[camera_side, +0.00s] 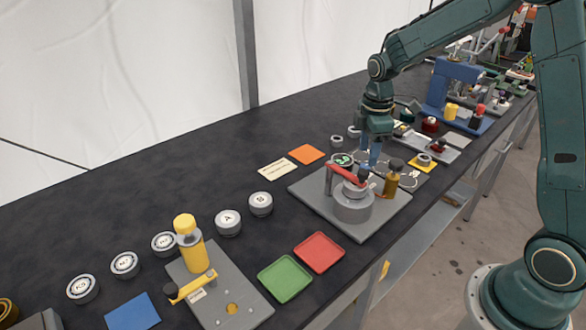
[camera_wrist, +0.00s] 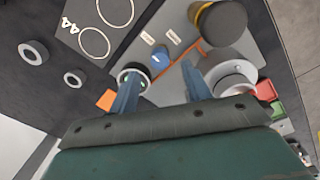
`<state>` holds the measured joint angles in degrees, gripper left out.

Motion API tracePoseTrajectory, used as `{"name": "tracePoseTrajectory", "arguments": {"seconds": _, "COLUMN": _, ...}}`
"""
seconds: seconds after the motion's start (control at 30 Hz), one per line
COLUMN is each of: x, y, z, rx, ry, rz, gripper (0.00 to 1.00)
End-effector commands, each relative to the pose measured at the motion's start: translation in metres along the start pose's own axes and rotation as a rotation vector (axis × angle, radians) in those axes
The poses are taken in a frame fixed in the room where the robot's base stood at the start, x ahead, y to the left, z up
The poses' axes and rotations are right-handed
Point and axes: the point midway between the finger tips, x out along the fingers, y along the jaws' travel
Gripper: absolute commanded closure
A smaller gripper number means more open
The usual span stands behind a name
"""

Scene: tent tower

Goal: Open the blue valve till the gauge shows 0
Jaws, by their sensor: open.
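My gripper (camera_side: 372,158) points down over the grey plate (camera_side: 322,202) at the right of the side view. In the wrist view my gripper (camera_wrist: 161,85) has its two blue fingers apart with nothing between the tips. A small blue knob (camera_wrist: 160,53), which looks like the blue valve, stands on the plate just beyond the fingertips, apart from them. In the side view I cannot make it out clearly behind the fingers. A round dark dial with green marks, likely the gauge (camera_side: 342,160), is beside it and also shows in the wrist view (camera_wrist: 124,72); its reading is too small to tell.
A grey cylinder (camera_side: 352,210) with a red lever (camera_side: 343,172) and a brass cylinder (camera_side: 393,180) stand close to my gripper. Orange (camera_side: 306,154), red (camera_side: 319,252) and green (camera_side: 285,279) squares lie nearby.

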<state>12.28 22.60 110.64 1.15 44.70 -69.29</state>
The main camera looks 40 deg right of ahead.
Motion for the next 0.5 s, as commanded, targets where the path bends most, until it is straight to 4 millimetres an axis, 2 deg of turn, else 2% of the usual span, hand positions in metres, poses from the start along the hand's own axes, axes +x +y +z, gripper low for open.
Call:
{"name": "tracePoseTrajectory", "arguments": {"seconds": 0.03, "x": 0.009, "y": -0.001, "z": 0.0, "rx": 0.0, "ry": -0.002, "rz": -0.005, "gripper": 0.52}}
{"name": "tracePoseTrajectory", "arguments": {"seconds": 0.2, "x": 0.029, "y": -0.001, "z": 0.0, "rx": 0.0, "ry": -0.001, "rz": -0.003, "gripper": 0.52}}
{"name": "tracePoseTrajectory", "arguments": {"seconds": 0.5, "x": 0.044, "y": 0.0, "z": 0.0, "rx": 0.0, "ry": 0.0, "rz": 0.0, "gripper": 0.52}}
